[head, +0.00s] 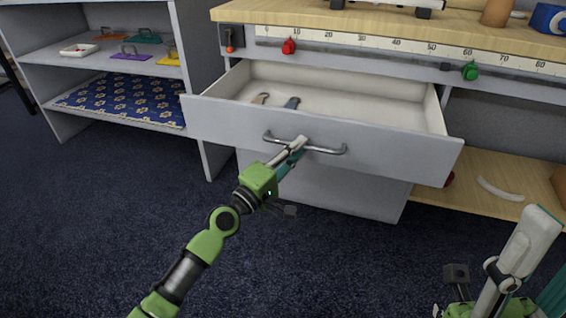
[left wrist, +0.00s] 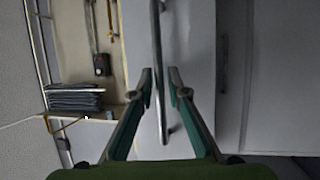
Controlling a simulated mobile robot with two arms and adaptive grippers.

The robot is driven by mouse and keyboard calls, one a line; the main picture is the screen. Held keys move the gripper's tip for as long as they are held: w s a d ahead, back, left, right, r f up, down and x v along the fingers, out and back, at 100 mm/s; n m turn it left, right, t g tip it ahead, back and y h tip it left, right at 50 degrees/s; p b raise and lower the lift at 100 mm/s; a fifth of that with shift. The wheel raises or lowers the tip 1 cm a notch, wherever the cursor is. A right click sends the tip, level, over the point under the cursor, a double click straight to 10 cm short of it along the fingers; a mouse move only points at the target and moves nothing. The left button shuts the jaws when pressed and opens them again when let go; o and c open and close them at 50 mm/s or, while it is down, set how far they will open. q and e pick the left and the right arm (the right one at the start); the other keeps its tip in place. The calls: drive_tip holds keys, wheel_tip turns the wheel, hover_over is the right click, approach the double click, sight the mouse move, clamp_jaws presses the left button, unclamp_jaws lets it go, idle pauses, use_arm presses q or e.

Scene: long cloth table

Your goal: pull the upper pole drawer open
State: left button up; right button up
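The upper drawer (head: 325,143) stands pulled out from the grey cabinet, its pale inside showing. Its curved metal handle (head: 327,150) runs across the front; in the left wrist view the handle (left wrist: 162,118) is an upright bar. My left gripper (head: 298,146) is at the left-middle part of the handle.
Two small items (head: 291,102) lie in the drawer. A ruler strip (head: 385,47) with red and green knobs runs above it. A lower panel (head: 320,188) lies below. An open shelf (head: 490,180) is at right, a grey shelf unit (head: 205,90) at left. Dark carpet is clear in front.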

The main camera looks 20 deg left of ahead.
use_arm(q)
drive_tip(key=v, duration=1)
drive_tip(key=shift+s, duration=0.35)
